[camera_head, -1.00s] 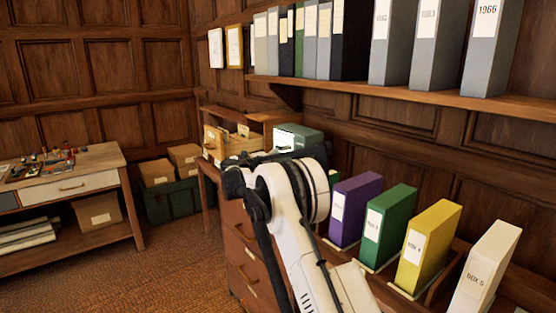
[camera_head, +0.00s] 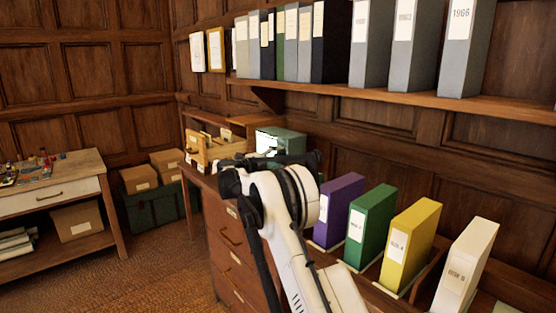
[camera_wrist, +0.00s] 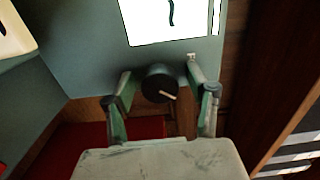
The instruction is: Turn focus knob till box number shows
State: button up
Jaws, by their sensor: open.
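The grey-green viewer (camera_head: 288,143) stands on the cabinet in the head view, partly hidden by my arm. In the wrist view its casing (camera_wrist: 85,50) carries a bright white screen (camera_wrist: 170,22) with a dark curved mark; no readable number shows there. The round black knob (camera_wrist: 155,80) with a pale pointer sits below the screen. The pointer aims to the lower right. My gripper (camera_wrist: 160,92) is open, with one finger on each side of the knob. I see gaps between fingers and knob. In the head view the fingertips are hidden behind my arm.
Purple, green (camera_head: 369,226), yellow (camera_head: 409,244) and white (camera_head: 466,265) box files stand right of my arm. A wooden card tray (camera_head: 207,148) stands left of the viewer. A shelf (camera_head: 400,92) with binders runs above. Open floor lies at left.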

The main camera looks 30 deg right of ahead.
jog(key=n+b, duration=0.1)
jog(key=n, duration=0.4)
jog(key=shift+n, duration=0.4)
jog(key=c, duration=1.2)
jog(key=shift+o, duration=0.2)
jog(key=shift+m+b, duration=0.45)
jog(key=shift+m, duration=1.25)
jog(key=o, duration=1.2)
jog(key=shift+c, duration=0.2)
